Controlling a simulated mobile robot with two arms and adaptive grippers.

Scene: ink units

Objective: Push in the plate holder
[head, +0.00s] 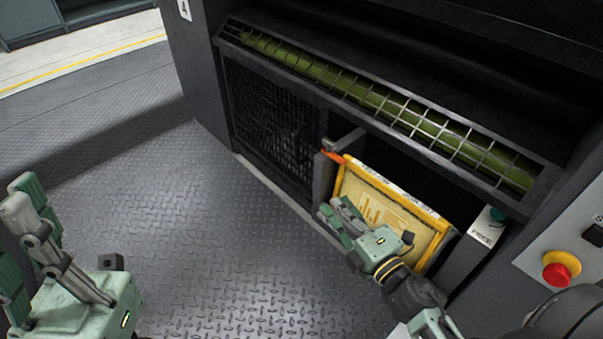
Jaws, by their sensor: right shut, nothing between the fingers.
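The plate holder (392,212), a yellow-framed panel with a pale printed face, stands tilted in the open bay of the dark machine. An orange piece (332,156) sticks out at its upper left corner. My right gripper (334,212) is shut and empty. It is in front of the holder's lower left part and hides some of it. I cannot tell whether it touches the holder. My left gripper (22,235) is at the lower left, over the floor, far from the holder. Its fingers look apart and empty.
A green roller (370,95) lies behind a wire guard above the bay. A black mesh panel (270,125) is left of the bay. A red button (561,267) on a yellow base is at the right. The metal floor (210,240) between my grippers is clear.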

